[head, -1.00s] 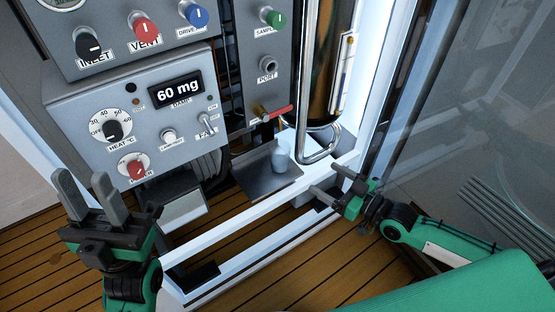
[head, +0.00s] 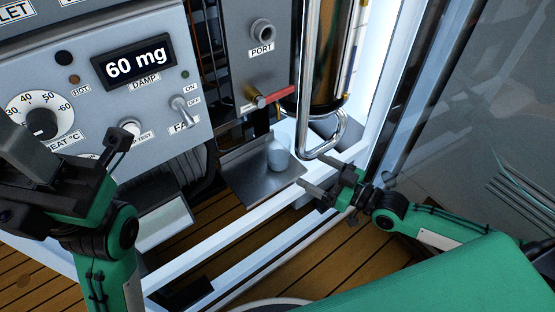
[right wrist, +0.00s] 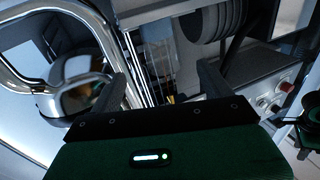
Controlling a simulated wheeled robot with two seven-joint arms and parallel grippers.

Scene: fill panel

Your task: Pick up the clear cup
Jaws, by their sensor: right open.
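The clear cup (head: 279,157) stands upright on a small grey metal shelf (head: 245,182) below the red-handled valve in the head view. My right gripper (head: 320,175) is open and empty, just right of the shelf and the cup, with its fingers pointing left towards them. My left gripper (head: 70,145) is at the left edge, in front of the panel, away from the cup.
A bent chrome pipe (head: 325,148) hangs right behind the cup, close to my right gripper. The red valve handle (head: 275,97) is above the cup. White frame rails (head: 215,245) run below the shelf. A glass pane (head: 480,120) stands at the right.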

